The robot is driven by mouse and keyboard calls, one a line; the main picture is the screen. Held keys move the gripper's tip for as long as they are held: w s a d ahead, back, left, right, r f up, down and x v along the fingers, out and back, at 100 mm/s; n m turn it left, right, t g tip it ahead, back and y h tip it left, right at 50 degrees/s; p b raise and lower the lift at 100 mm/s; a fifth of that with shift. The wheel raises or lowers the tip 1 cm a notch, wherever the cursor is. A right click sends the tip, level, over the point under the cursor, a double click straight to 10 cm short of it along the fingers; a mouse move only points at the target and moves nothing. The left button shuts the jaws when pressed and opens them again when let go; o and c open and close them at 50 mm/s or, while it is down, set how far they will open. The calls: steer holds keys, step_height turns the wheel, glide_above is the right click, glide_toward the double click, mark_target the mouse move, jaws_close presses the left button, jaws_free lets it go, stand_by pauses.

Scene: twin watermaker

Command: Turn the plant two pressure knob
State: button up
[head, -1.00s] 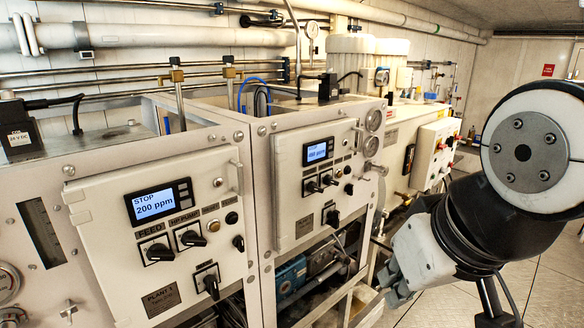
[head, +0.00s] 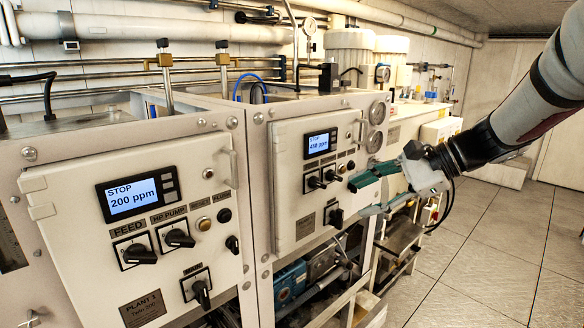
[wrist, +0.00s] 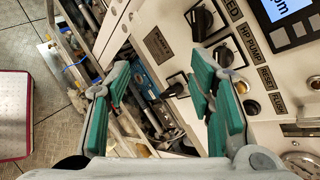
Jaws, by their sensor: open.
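The plant two panel (head: 290,222) is the farther white panel, with a lit display (head: 319,144). It carries two black rotary switches (head: 322,180) side by side and a lower black knob (head: 336,217), seen in the wrist view (wrist: 177,89) between and beyond my fingers. No pressure label is readable, so I cannot tell which knob is the pressure knob. My gripper (head: 359,198) is open and empty at the panel's right side, its green fingers pointing at it. They hide part of the panel's right edge. In the wrist view my right finger covers panel face below the reset button (wrist: 240,87).
The plant one panel (head: 80,225) with a 200 ppm display is nearer, at left. A handle (head: 363,128) and round gauges (head: 376,112) are close above my gripper. Open framework and a blue pump (head: 291,283) lie below. The floor at right is clear.

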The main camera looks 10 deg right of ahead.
steer(key=w+d+f+m+t+b, duration=0.1)
steer(key=w+d+m+t, duration=0.25)
steer(key=d, duration=0.45)
steer(key=w+d+f+m+t, duration=0.2)
steer(key=d+m+t, duration=0.15)
steer(key=d, duration=0.45)
steer(key=w+d+f+m+t+b, duration=0.1)
steer(key=w+d+m+t, duration=0.2)
steer(key=d, duration=0.6)
steer(key=shift+m+g, duration=0.3)
steer(key=shift+m, duration=0.1)
steer(key=p+x, duration=0.1)
steer(key=x, duration=1.3)
steer(key=shift+f, duration=0.1)
steer(key=shift+c, duration=0.6)
jaws_close()
